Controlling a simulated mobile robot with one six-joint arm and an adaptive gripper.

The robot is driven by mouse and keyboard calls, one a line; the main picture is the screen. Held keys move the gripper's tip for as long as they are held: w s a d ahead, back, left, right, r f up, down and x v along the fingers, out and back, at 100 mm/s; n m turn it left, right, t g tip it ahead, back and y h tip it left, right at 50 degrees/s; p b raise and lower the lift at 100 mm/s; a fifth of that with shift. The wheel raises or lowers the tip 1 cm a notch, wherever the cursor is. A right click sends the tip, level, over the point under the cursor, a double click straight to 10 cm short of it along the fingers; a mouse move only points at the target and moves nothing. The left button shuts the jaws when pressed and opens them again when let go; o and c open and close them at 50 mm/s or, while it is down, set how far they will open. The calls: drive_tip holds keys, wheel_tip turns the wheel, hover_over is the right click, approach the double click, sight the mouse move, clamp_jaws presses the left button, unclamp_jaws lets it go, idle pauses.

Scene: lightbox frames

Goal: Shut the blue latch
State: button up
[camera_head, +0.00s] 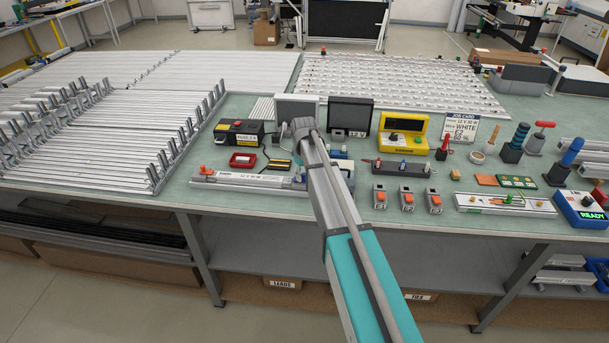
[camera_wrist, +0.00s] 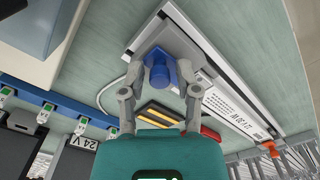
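The blue latch (camera_wrist: 160,72) shows in the wrist view as a blue knob at the upper end of a light fixture (camera_wrist: 238,102). The fixture is a long pale bar with a printed label, and an orange latch (camera_wrist: 275,150) sits at its other end. My gripper (camera_wrist: 160,92) points at the blue latch with its grey fingers spread, one on each side. I cannot tell whether either finger touches it. In the head view the fixture (camera_head: 245,180) lies near the table's front edge, its orange latch (camera_head: 204,170) at the left. My arm hides most of its right end.
A red tray (camera_head: 243,160) and a black-and-yellow box (camera_head: 239,132) stand behind the fixture. To the right are a dark strip with coloured knobs (camera_head: 402,168) and several small orange-and-grey blocks (camera_head: 407,199). Racks of bars fill the table's left.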

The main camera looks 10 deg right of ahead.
sight(295, 178)
clamp_jaws()
drive_tip(key=shift+w+a, duration=0.25)
drive_tip(key=shift+a, duration=0.45)
drive_tip(key=shift+w+a, duration=0.2)
drive_tip(key=shift+a, duration=0.45)
drive_tip(key=shift+o, duration=2.1)
unclamp_jaws()
drive_tip(key=shift+a, duration=0.1)
drive_tip(key=shift+s, duration=0.1)
